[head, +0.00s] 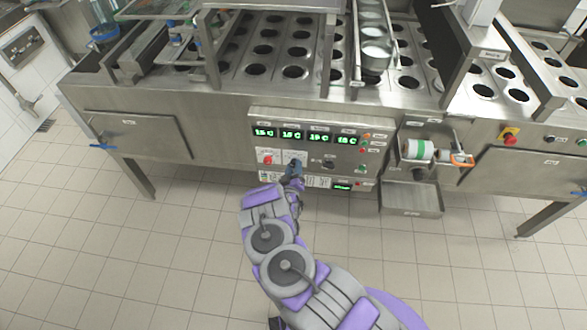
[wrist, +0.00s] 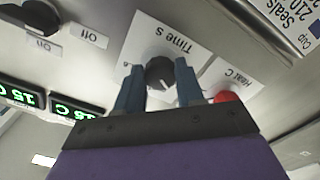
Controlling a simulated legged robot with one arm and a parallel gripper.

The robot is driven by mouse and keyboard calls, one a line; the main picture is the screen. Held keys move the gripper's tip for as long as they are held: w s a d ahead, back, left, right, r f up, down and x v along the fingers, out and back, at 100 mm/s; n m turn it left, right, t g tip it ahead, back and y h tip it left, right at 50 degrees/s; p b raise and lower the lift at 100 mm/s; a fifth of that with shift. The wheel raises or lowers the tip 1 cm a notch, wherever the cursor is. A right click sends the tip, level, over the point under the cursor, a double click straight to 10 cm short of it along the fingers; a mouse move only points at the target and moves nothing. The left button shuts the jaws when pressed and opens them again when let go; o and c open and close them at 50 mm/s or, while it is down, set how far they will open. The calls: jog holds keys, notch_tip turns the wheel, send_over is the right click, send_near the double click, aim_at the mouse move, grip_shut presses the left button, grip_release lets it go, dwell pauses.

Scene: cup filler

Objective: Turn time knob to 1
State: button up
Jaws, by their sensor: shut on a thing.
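The time knob is a dark round knob on a white plate (wrist: 150,35) marked "Time S". In the wrist view the time knob (wrist: 159,72) sits between the two blue fingers of my gripper (wrist: 159,78), which is shut on it. In the head view my gripper (head: 294,168) is at the lower middle of the control panel (head: 320,120) and hides the knob. The knob's pointer and the number it points to cannot be read clearly.
A red knob (wrist: 226,97) on a plate marked "Heat C" is close beside one finger. Another dark knob (head: 328,163) is to the right. Green displays (head: 318,137) line the panel above. A metal tray (head: 411,198) juts out at the right.

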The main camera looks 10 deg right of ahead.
jog(key=shift+a, duration=0.1)
jog(key=c, duration=0.3)
jog(key=shift+f, duration=0.1)
jog(key=m+b, duration=0.2)
jog(key=m, duration=0.3)
jog(key=shift+m, duration=0.4)
jog(key=m, duration=0.5)
jog(key=shift+a+m, duration=0.1)
jog(key=shift+m, duration=0.3)
jog(key=o, duration=1)
